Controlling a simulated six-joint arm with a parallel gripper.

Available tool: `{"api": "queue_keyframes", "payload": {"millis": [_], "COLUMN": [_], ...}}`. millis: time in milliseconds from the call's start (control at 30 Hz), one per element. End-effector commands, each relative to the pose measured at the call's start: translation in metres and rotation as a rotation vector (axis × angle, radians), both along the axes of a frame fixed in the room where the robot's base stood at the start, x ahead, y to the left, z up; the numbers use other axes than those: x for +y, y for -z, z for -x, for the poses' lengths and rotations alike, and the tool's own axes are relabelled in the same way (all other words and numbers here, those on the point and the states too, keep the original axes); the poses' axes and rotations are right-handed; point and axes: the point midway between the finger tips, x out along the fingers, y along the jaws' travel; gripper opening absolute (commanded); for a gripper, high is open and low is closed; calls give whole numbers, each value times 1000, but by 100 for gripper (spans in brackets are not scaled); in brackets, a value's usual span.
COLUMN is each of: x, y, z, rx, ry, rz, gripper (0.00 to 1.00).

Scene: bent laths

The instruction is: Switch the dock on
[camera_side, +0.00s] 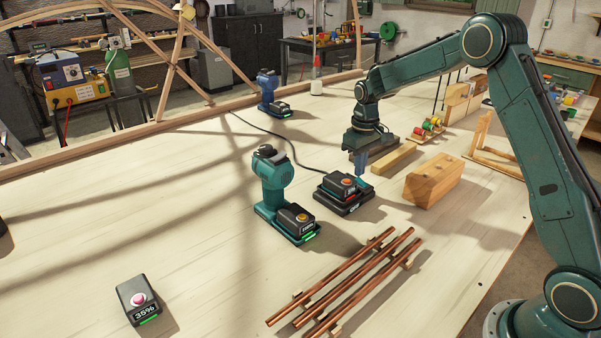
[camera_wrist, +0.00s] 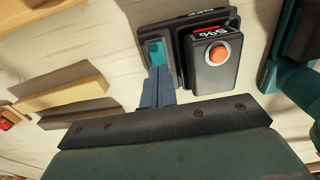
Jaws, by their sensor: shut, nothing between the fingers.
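The black dock (camera_side: 343,208) stands on the table near the middle in the side view, with a black battery (camera_side: 340,184) seated in it. In the wrist view the battery (camera_wrist: 214,72) has an orange button and a small display with a red strip, seemingly reading 5%. A teal rocker switch (camera_wrist: 155,51) sits on the dock (camera_wrist: 181,30) beside the battery. My gripper (camera_side: 361,172) is shut and empty, pointing down at the dock's switch side. In the wrist view the fingertips (camera_wrist: 159,72) are at the near end of the switch; I cannot tell whether they touch.
A teal drill (camera_side: 272,184) with its own battery stands left of the dock. Copper pipes (camera_side: 345,285) lie in front. A wooden block (camera_side: 432,180) is to the right. A loose battery (camera_side: 137,298) showing 35% lies at front left. A cable (camera_side: 275,133) runs behind the dock.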

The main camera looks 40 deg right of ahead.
Motion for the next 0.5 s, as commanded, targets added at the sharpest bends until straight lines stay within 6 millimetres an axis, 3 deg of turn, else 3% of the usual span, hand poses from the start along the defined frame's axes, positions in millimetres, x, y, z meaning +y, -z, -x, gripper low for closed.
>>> {"api": "queue_keyframes", "payload": {"millis": [500], "x": [0], "y": [6], "z": [0], "rx": [0], "ry": [0], "rz": [0], "gripper": [0]}}
